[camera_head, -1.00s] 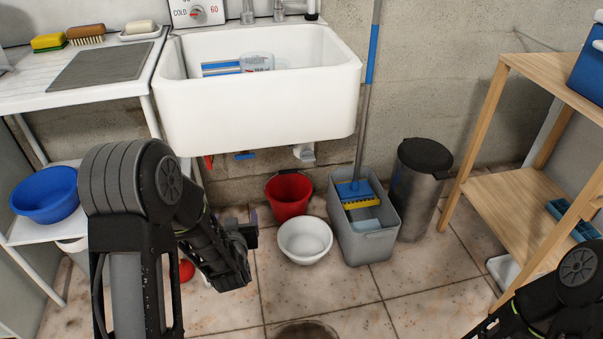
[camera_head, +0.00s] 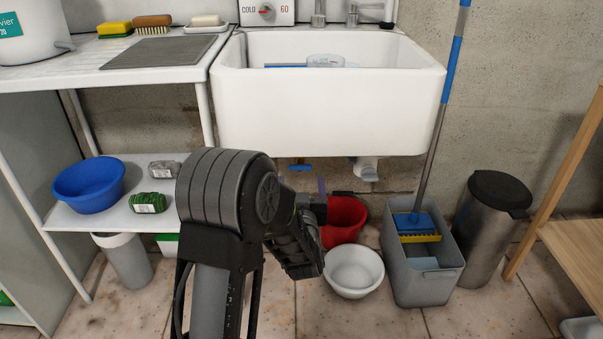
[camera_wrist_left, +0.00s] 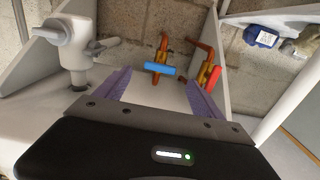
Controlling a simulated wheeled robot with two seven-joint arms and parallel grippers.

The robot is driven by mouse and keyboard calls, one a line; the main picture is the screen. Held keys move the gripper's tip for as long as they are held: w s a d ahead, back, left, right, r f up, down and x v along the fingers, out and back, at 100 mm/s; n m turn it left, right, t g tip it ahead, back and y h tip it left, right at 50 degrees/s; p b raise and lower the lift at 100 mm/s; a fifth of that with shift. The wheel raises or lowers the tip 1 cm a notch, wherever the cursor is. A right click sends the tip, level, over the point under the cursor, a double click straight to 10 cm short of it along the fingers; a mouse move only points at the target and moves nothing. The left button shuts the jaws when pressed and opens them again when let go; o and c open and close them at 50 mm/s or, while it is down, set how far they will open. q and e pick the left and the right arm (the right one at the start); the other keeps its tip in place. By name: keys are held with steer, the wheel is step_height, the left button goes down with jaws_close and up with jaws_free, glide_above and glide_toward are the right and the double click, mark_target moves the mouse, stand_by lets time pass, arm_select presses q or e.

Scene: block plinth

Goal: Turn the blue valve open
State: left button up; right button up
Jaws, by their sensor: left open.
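The blue valve (camera_head: 301,167) shows as a small blue lever under the sink, just above my left gripper in the head view. In the left wrist view the blue valve (camera_wrist_left: 160,70) has its lever lying across a copper pipe. My left gripper (camera_head: 320,194) is below the sink. In the left wrist view its purple fingers (camera_wrist_left: 160,78) are open and empty, and the blue lever appears between and beyond them. I see no contact. My right gripper is out of view.
A red-handled valve (camera_wrist_left: 214,77) sits close beside the blue one. The white drain trap (camera_head: 367,168) hangs under the sink (camera_head: 330,120). A red bucket (camera_head: 345,222), white bowl (camera_head: 354,272) and grey mop bucket (camera_head: 422,275) stand on the floor below.

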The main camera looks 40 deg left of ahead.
mark_target(300, 169)
arm_select(q)
steer(key=b+x, duration=0.1)
steer(key=x, duration=0.4)
steer(key=shift+a+f+b, duration=0.1)
steer(key=shift+b, duration=0.2)
steer(key=shift+w+a, duration=0.3)
steer(key=shift+w, duration=0.15)
steer(key=c, duration=1.4)
